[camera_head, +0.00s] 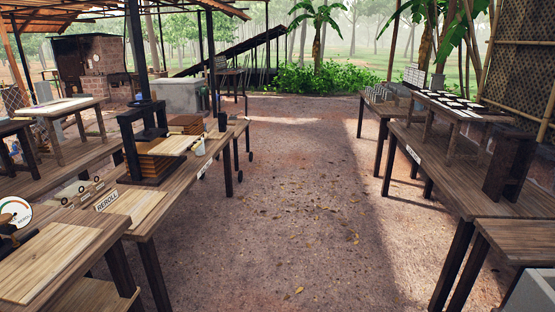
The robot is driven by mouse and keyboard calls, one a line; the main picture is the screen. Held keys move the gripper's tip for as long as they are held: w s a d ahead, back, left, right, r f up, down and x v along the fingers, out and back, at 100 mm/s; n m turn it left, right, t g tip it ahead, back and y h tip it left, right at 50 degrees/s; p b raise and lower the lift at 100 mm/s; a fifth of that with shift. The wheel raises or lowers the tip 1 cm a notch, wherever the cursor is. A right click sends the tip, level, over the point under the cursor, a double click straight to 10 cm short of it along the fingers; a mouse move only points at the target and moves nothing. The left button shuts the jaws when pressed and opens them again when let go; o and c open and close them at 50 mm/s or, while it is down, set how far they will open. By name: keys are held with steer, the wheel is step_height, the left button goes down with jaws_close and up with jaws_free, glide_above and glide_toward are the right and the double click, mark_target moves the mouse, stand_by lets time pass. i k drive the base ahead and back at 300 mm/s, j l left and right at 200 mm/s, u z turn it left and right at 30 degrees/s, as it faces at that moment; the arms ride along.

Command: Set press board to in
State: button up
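A dark press frame (127,150) stands on the left-hand wooden table, with a tall dark column rising from it. Brown boards (152,163) are stacked low in the press. A pale flat board (176,143) lies level at the press and juts out to its right; how far it reaches inside, I cannot tell. Another stack of reddish-brown boards (187,122) lies just behind the press. My gripper is not in view.
A "REROLL" sign (107,200), a pale board (138,207) and a round dial (15,212) are at the near left. A wide dirt aisle (290,190) is clear. Tables (460,185) line the right, with a dark block stand (508,165). Greenery is behind.

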mark_target(175, 145)
steer(key=i+u, duration=0.25)
steer(key=i, duration=0.5)
steer(key=i+l+u, duration=0.25)
steer(key=i, duration=0.5)
steer(key=i+u, duration=0.2)
steer(key=i, duration=1.35)
steer(key=i+u, duration=0.25)
steer(key=i, duration=0.4)
steer(key=i+l+u, duration=0.25)
steer(key=i, duration=0.35)
